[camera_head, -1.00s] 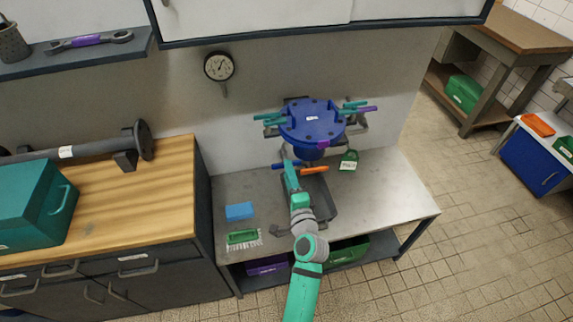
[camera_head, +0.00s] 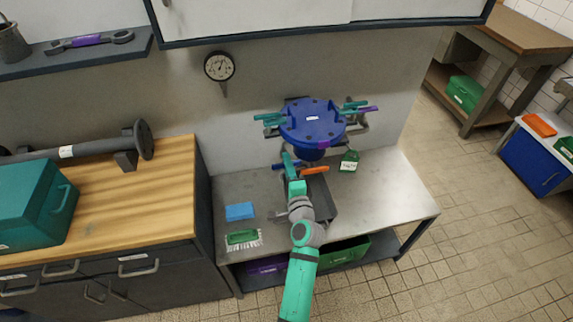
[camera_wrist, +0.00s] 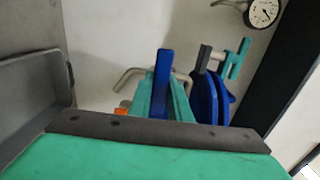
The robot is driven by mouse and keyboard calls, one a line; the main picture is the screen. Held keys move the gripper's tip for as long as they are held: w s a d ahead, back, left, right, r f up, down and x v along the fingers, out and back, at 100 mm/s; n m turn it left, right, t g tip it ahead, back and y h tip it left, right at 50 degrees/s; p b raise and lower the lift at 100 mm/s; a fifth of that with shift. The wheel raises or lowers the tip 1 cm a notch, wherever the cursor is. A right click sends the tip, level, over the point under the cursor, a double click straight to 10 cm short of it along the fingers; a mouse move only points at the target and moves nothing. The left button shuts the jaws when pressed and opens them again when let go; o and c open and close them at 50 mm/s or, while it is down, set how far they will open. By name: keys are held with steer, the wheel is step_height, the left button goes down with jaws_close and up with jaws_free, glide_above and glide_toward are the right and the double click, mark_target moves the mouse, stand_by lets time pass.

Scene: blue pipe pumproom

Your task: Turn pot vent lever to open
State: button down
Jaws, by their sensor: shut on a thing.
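The blue pot (camera_head: 312,122) with its bolted round lid is mounted against the back wall above the steel bench. A blue lever (camera_head: 279,166) shows below it, beside my fingers, and an orange handle (camera_head: 315,170) lies just to the right. My gripper (camera_head: 288,160) reaches up under the pot's front left. In the wrist view, the blue lever (camera_wrist: 164,72) stands between the two green fingers of my gripper (camera_wrist: 165,95), which are shut on it. The orange handle (camera_wrist: 122,112) shows only as a small piece left of the fingers. The lever's pivot is hidden.
A dark tray (camera_head: 321,199) sits on the bench (camera_head: 383,195) under my arm. A blue sponge (camera_head: 239,211) and green brush (camera_head: 243,237) lie to the left; a green tag (camera_head: 350,160) is at the right. A wall gauge (camera_head: 219,66) hangs above. The bench's right side is clear.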

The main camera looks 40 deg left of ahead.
steer(key=shift+s+a+n, duration=0.2)
steer(key=shift+s+n, duration=0.05)
steer(key=shift+n, duration=0.15)
steer(key=n, duration=0.3)
steer(key=shift+f+n, duration=0.1)
steer(key=shift+n, duration=0.2)
steer(key=n, duration=0.4)
steer(key=shift+s+n, duration=0.1)
steer(key=shift+n, duration=0.2)
steer(key=n, duration=0.5)
steer(key=shift+n, duration=2.1)
steer(key=shift+f, duration=0.1)
steer(key=c, duration=1.6)
jaws_free()
steer(key=shift+c, duration=0.2)
steer(key=shift+d, duration=0.1)
